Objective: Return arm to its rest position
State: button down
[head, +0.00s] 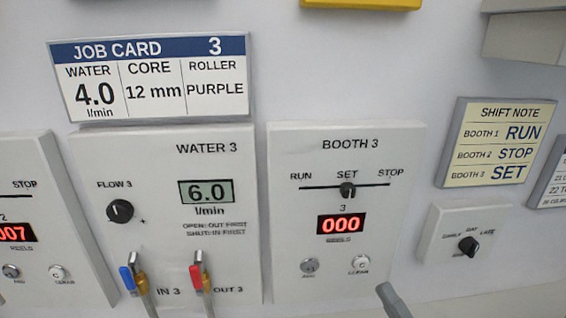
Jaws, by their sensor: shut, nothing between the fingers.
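My gripper and arm are not clearly in view in the head view. The WATER 3 panel (166,160) has a black FLOW 3 knob (120,210) and a display (206,192) reading 6.0 l/min. Below are a blue-handled IN 3 valve (128,278) and a red-handled OUT 3 valve (196,278). The BOOTH 3 panel (290,250) has a slider (347,189) at SET and a red counter (340,224) reading 000. No gripper is seen touching any of these controls.
A grey rounded rod end (392,300) rises at the bottom edge; I cannot tell what it belongs to. The job card (150,113) reads water 4.0, core 12 mm, roller purple. A shift note (497,113) and a rotary switch (468,245) are at right.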

jog(key=s+f+m+g+h, duration=0.2)
jog(key=s+m+h, duration=0.2)
jog(key=s+m, duration=0.4)
jog(key=s+a+f+m+g+h, duration=0.1)
jog(key=s+m+h, duration=0.3)
jog(key=s, duration=1)
jog(key=s+a+f+m+g+h, duration=0.1)
jog(key=s+f+m+g+h, duration=0.2)
jog(key=s+m, duration=0.8)
jog(key=shift+s+a+f+m+g+h, duration=0.3)
jog(key=shift+f+g+h, duration=0.1)
jog(key=shift+h, duration=0.1)
